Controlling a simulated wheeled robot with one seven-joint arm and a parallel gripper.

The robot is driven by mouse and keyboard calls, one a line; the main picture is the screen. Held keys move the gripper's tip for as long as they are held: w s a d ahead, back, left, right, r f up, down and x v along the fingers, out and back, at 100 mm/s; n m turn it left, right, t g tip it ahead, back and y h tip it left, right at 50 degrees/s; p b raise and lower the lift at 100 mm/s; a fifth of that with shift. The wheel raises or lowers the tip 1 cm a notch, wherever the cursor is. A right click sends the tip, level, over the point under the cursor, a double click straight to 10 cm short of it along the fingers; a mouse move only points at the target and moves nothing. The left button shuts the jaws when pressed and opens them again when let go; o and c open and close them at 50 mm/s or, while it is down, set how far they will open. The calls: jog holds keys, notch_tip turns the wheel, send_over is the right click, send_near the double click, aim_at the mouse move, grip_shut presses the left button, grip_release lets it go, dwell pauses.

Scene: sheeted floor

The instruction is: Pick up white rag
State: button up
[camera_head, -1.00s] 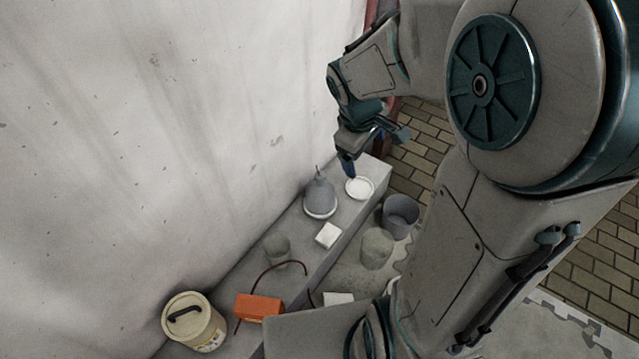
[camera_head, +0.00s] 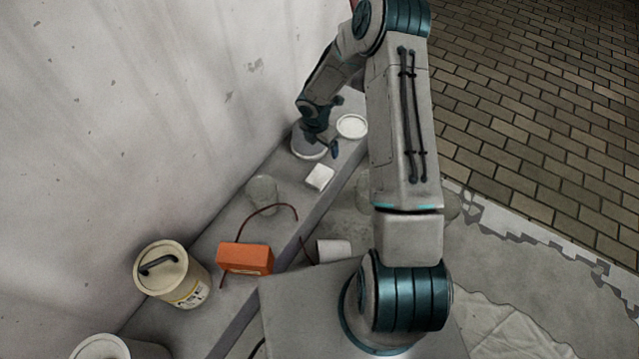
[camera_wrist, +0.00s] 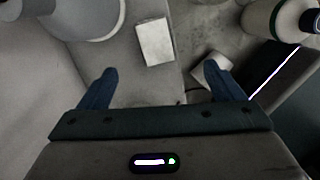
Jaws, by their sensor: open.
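The white rag (camera_head: 320,177) looks like a small folded, block-like white piece. It lies on the grey ledge along the wall. In the wrist view the rag (camera_wrist: 155,41) is ahead of my fingertips, between their lines and apart from them. My gripper (camera_head: 328,149) is above the ledge, on the far side of the rag. In the wrist view my gripper (camera_wrist: 160,68) has its two blue fingers spread wide with nothing between them.
A grey dome-shaped thing (camera_head: 309,147) and a white round dish (camera_head: 351,126) are close to my gripper. A grey pot (camera_head: 262,193), an orange box (camera_head: 245,258) and a lidded cream bucket (camera_head: 171,275) stand nearer along the ledge. A pale sheet (camera_head: 505,325) lies on the floor.

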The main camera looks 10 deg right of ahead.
jog(key=n+b, duration=0.1)
jog(key=n, duration=0.1)
send_near(319, 175)
jog(key=f+b, duration=0.1)
jog(key=f, duration=0.1)
jog(key=d+f+b, duration=0.1)
jog(key=f, duration=0.1)
jog(key=shift+w+b, duration=0.1)
jog(key=shift+b, duration=0.2)
notch_tip(319, 175, down, 6)
jog(key=shift+w+d+r+b, duration=0.1)
jog(key=shift+w+r+b, duration=0.1)
jog(key=shift+b, duration=1.05)
jog(key=c, duration=1.2)
jog(key=shift+o, duration=0.2)
jog(key=shift+r+p, duration=0.3)
jog(key=shift+r, duration=0.2)
notch_tip(319, 175, up, 4)
jog(key=shift+p, duration=0.9)
jog(key=s+d+r+p, duration=0.3)
jog(key=s+d+r, duration=0.3)
jog(key=d, duration=0.4)
